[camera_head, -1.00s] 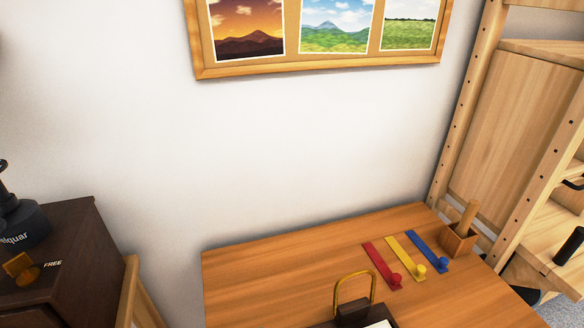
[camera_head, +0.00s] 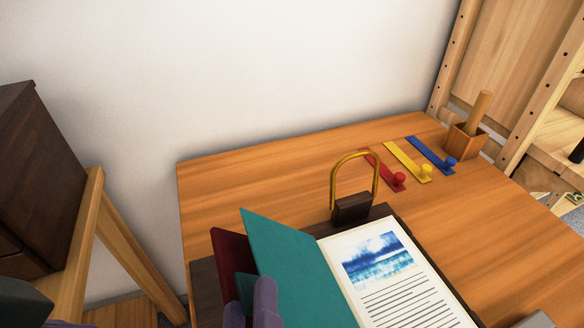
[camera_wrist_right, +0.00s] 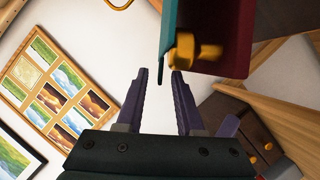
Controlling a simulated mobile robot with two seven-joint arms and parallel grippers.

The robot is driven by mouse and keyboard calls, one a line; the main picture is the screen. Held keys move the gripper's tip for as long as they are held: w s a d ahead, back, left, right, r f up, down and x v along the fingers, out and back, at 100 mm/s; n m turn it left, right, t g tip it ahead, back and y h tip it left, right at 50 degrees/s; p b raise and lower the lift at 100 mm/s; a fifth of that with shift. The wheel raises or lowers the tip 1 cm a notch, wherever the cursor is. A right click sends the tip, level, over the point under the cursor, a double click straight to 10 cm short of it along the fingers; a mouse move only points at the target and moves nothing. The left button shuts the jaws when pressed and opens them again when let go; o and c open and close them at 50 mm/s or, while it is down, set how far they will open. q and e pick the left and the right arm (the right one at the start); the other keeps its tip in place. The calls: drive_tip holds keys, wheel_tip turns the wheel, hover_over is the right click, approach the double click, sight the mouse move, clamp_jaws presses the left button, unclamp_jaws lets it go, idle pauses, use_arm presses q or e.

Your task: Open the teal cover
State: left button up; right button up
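The teal cover (camera_head: 290,268) stands raised at a steep tilt on the left side of the open page (camera_head: 390,275), which shows a sea picture and lines of text. A dark red cover (camera_head: 229,262) stands to its left. My right gripper (camera_head: 249,298) is at the teal cover's left side, its purple fingers apart. In the right wrist view, the teal cover's edge (camera_wrist_right: 167,35) reaches down to the gap between the open fingertips (camera_wrist_right: 159,74). A brass knob (camera_wrist_right: 195,53) is just beyond them. A part of my left arm (camera_head: 20,302) shows at bottom left; its fingers are not clear.
A dark stand with a brass arch (camera_head: 354,180) is behind the page. Red (camera_head: 385,170), yellow (camera_head: 407,160) and blue (camera_head: 430,154) strips with knobs and a wooden holder (camera_head: 466,140) are at the back right. The table's back left (camera_head: 235,185) is clear.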

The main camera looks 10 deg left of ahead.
drive_tip(key=shift+x, duration=1.5)
clamp_jaws()
